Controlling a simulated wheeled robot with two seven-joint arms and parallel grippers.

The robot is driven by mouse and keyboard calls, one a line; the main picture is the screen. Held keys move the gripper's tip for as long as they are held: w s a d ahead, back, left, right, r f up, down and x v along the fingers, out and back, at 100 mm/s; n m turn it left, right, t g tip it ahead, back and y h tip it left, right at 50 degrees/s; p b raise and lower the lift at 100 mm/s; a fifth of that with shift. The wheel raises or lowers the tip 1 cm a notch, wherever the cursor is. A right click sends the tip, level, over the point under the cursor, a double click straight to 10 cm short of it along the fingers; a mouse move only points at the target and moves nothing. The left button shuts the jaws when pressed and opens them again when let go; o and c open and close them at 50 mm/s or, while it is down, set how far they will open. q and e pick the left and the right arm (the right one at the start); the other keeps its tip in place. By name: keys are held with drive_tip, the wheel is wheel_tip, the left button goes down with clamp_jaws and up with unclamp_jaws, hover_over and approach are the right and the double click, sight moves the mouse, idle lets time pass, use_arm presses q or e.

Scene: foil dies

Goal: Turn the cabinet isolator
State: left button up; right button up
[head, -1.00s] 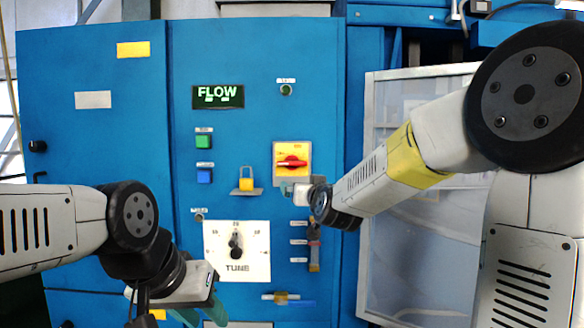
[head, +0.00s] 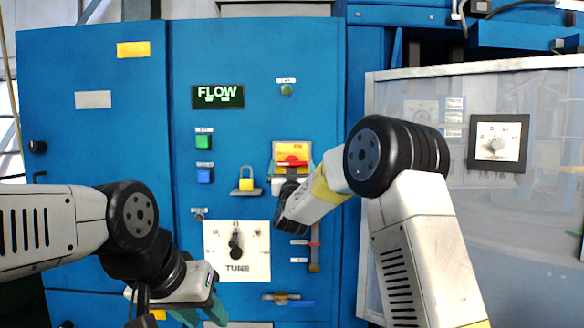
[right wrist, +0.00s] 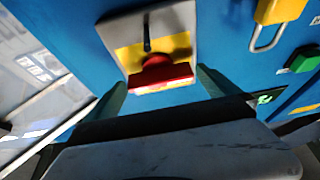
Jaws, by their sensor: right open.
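The cabinet isolator is a red handle (head: 292,161) on a yellow plate (head: 291,148), on the front of the blue cabinet. In the head view my right gripper (head: 291,174) is just below the handle, and its wrist hides the lower part of the isolator. In the right wrist view the red handle (right wrist: 160,73) lies crosswise between the two open green fingers (right wrist: 160,92). I cannot tell whether they touch it. My left gripper (head: 202,315) is low at the left, below the tune dial, with its green fingers apart and empty.
Green (head: 203,142) and blue (head: 204,175) buttons, a FLOW display (head: 218,96) and a TUNE dial plate (head: 252,262) are on the same panel. A glazed door (head: 530,200) stands at the right behind my right arm.

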drive_tip(key=shift+w+r, duration=0.15)
drive_tip(key=shift+w, duration=0.2)
drive_tip(key=c, duration=1.1)
